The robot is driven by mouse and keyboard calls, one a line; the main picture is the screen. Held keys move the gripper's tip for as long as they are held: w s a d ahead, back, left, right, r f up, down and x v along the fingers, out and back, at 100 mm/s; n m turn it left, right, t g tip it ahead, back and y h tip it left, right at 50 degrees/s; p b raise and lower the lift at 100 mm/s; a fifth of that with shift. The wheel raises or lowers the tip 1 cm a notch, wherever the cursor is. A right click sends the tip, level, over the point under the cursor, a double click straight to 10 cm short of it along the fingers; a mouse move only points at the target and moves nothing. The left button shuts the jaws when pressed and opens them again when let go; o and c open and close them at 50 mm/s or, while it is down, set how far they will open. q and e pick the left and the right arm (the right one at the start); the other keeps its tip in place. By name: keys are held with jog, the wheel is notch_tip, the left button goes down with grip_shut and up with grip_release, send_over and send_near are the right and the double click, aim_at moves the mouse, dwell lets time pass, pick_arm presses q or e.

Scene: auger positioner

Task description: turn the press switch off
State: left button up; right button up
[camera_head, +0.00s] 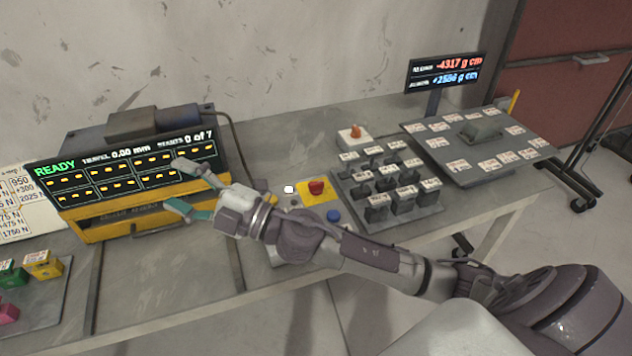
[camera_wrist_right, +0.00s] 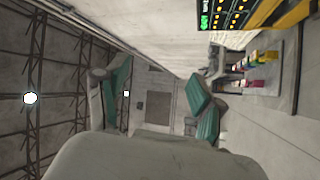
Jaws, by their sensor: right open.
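A control box on the bench carries a red mushroom button (camera_head: 316,187) on a yellow plate (camera_head: 328,195), a blue button (camera_head: 333,215) and a small white button (camera_head: 289,189). My right forearm covers part of the box, and I cannot tell which control is the press switch. The yellow and dark machine (camera_head: 120,219) to the left has a lit display (camera_head: 130,166) reading READY. My right gripper (camera_head: 178,187) is open and empty in front of the display's right part, left of the buttons. Its spread teal-padded fingers also show in the wrist view (camera_wrist_right: 158,98). My left gripper is out of view.
Right of the buttons stands a rack (camera_head: 390,190) of dark labelled blocks, with a small white box with an orange knob (camera_head: 354,138) behind. A tilted plate (camera_head: 478,145) and red-blue readout (camera_head: 445,73) stand farther right. Coloured blocks (camera_head: 42,265) lie at the left.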

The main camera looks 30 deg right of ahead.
jog(key=s+a+n+g+y, duration=0.1)
jog(key=a+n+g+y, duration=0.2)
jog(key=n+g, duration=0.35)
jog(key=n+g+h, duration=0.5)
jog(key=h, duration=1.3)
send_near(316, 182)
jog(key=shift+g, duration=0.25)
jog(key=p+x, duration=0.1)
jog(key=x, duration=0.8)
jog(key=shift+w, duration=0.15)
jog(key=shift+c, duration=0.2)
